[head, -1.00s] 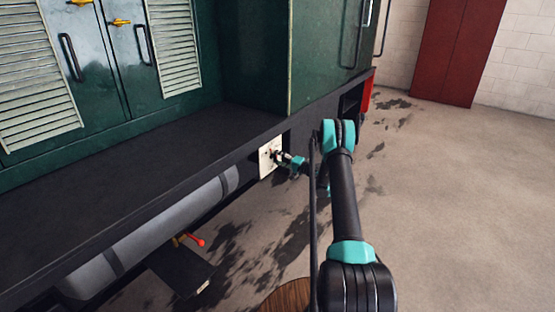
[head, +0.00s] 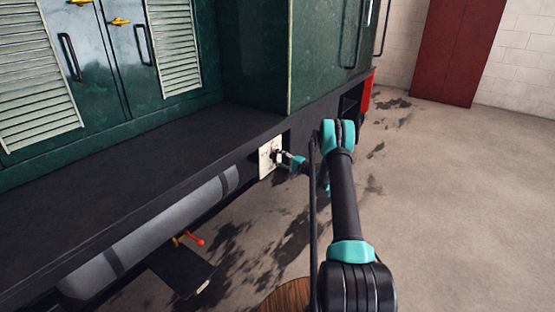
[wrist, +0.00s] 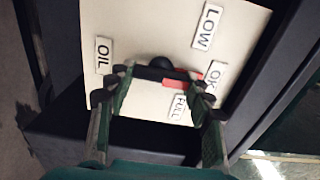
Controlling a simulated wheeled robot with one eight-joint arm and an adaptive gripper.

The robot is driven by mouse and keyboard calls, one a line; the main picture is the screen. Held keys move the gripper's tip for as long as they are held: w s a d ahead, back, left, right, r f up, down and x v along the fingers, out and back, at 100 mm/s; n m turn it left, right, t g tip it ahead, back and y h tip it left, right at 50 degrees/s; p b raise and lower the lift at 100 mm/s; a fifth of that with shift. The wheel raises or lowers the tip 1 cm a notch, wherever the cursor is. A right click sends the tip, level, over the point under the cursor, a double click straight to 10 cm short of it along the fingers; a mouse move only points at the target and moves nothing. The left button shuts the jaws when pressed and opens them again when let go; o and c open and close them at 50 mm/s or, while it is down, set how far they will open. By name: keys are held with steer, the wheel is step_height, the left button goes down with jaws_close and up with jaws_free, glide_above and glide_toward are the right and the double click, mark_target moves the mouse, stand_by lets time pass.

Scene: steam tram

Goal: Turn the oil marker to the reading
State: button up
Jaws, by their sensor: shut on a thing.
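The oil marker (wrist: 181,83), red with a black knob (wrist: 160,63) at its pivot, sits on a cream plate (wrist: 140,25). The plate has labels OIL (wrist: 104,55), LOW (wrist: 207,27), OK (wrist: 215,74) and FULL (wrist: 178,107). The marker's red part extends right, near OK and FULL; a finger partly hides its tip, so its exact reading is unclear. My gripper (wrist: 161,84) is shut on the marker, a finger at each side. In the head view, my gripper (head: 281,156) is at the plate (head: 267,158), which is small there.
The plate is on the dark side sill of the green tram (head: 245,60). A grey cylinder (head: 160,230) and a red-handled valve (head: 196,239) are below the sill to the left. Open floor (head: 460,200) lies to the right, with a red door (head: 445,50) behind.

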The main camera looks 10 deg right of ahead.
steer(key=o, duration=1.1)
steer(key=shift+d, duration=0.1)
steer(key=shift+o, duration=0.2)
steer(key=v, duration=1.2)
steer(key=s+a+r+n+g+h, duration=0.2)
steer(key=s+a+r+g, duration=0.1)
steer(key=s+a+r, duration=0.4)
steer(key=s+a+r+n+g+h, duration=0.35)
steer(key=s+r, duration=0.25)
steer(key=s, duration=0.7)
steer(key=s+d+f+n+h, duration=0.1)
steer(key=s+h, duration=0.3)
steer(key=s, duration=1.1)
steer(key=s+d+f+n+g+h, duration=0.1)
steer(key=s+d+h, duration=0.3)
steer(key=s, duration=1.2)
steer(key=shift+s+n, duration=0.3)
steer(key=shift+n, duration=0.15)
